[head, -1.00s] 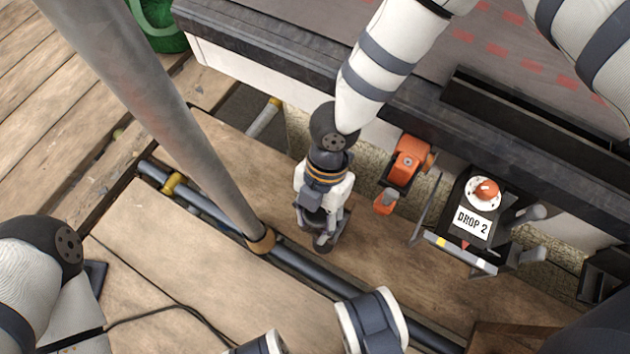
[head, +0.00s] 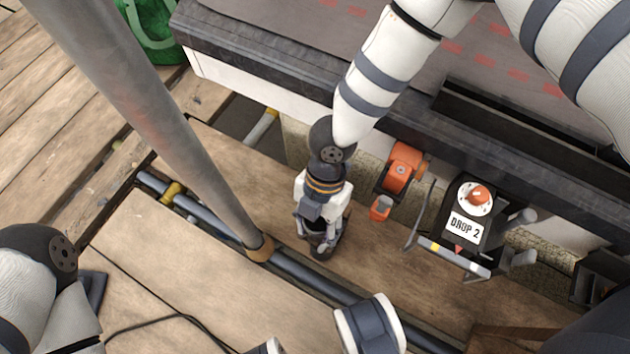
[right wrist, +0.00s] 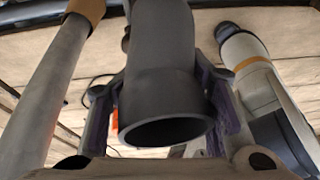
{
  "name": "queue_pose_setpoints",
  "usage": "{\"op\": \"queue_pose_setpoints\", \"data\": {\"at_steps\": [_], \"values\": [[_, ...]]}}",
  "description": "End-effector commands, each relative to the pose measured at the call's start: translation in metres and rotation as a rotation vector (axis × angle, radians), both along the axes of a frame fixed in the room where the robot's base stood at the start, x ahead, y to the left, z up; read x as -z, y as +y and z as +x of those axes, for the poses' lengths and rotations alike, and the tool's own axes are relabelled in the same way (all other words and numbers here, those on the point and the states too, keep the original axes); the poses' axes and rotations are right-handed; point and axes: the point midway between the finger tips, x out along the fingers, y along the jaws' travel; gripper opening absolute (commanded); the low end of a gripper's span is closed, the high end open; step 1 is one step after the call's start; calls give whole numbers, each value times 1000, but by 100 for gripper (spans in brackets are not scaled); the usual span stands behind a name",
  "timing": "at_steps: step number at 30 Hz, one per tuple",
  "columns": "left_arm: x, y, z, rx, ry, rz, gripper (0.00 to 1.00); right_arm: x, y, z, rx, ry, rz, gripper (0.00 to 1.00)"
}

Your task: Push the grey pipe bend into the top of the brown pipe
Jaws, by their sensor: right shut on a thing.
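My right gripper (head: 320,246) reaches down over the wooden boards in the head view. The grey pipe bend (right wrist: 160,75) shows large in the right wrist view, with its round open mouth facing the camera. The two fingers of that gripper close on the bend from both sides. In the head view the bend is mostly hidden by the gripper. I cannot make out the brown pipe in either view, so I cannot tell how the bend lies relative to it. My left arm shows at the lower left of the head view, but its gripper is not seen.
A tall grey pole (head: 165,125) stands left of my right gripper. A blue-grey rail (head: 300,275) crosses the boards. An orange tool (head: 400,172) and a black box labelled DROP 2 (head: 464,228) are to the right. A dark roof edge (head: 260,68) runs behind.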

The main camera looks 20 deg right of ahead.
Motion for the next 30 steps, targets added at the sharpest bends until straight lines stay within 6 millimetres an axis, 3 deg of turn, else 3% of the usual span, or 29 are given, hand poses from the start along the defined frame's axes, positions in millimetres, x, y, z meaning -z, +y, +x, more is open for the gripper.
{"op": "queue_pose_setpoints", "data": {"at_steps": [27,28,30], "values": [[-4,0,1,0,-6,0,0,1,0,0,-1,0,0,10],[-4,0,1,0,-6,0,0,1,0,0,-1,0,0,46],[-4,0,1,0,-6,0,0,1,0,0,-1,0,0,62]]}}
